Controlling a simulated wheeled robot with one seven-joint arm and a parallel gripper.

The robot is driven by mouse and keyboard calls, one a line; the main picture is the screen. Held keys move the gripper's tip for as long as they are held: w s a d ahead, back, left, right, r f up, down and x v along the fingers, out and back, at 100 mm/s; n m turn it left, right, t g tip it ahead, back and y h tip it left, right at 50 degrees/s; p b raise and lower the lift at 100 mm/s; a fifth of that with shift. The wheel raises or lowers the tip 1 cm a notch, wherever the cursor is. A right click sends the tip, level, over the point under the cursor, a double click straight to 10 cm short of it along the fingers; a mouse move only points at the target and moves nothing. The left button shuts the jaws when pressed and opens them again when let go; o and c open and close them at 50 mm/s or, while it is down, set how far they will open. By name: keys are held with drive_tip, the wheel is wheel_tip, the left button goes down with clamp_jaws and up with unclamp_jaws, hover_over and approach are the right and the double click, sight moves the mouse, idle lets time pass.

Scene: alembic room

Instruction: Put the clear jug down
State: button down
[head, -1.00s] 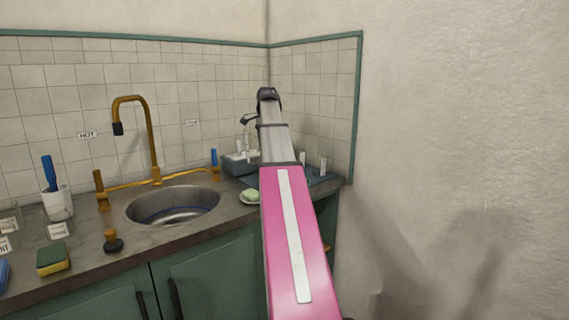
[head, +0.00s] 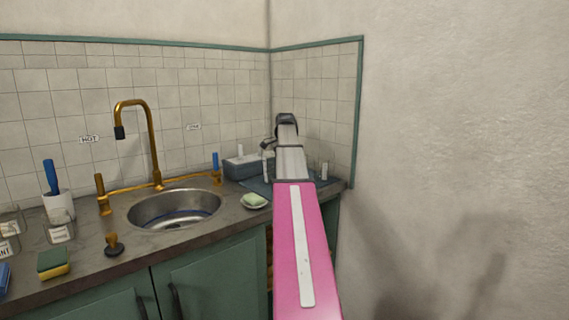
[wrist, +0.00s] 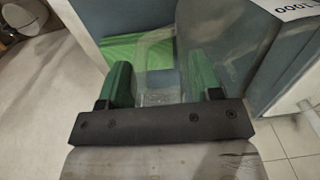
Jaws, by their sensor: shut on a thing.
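I cannot tell whether the jug touches a surface.
A blue-grey box (head: 247,166) and a dark mat (head: 258,187) are in the counter corner. A soap dish (head: 254,202) lies left of my arm, beside the sink (head: 175,209). The brass tap (head: 152,145) stands behind the sink. The tiled wall bounds the corner.

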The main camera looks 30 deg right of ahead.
drive_tip(key=shift+f, duration=0.1)
drive_tip(key=shift+c, duration=1.5)
unclamp_jaws()
wheel_tip(320, 180, up, 12)
drive_tip(key=shift+s+f, duration=0.15)
drive_tip(key=shift+f, duration=0.1)
drive_tip(key=shift+r, duration=0.4)
drive_tip(key=shift+s, duration=0.1)
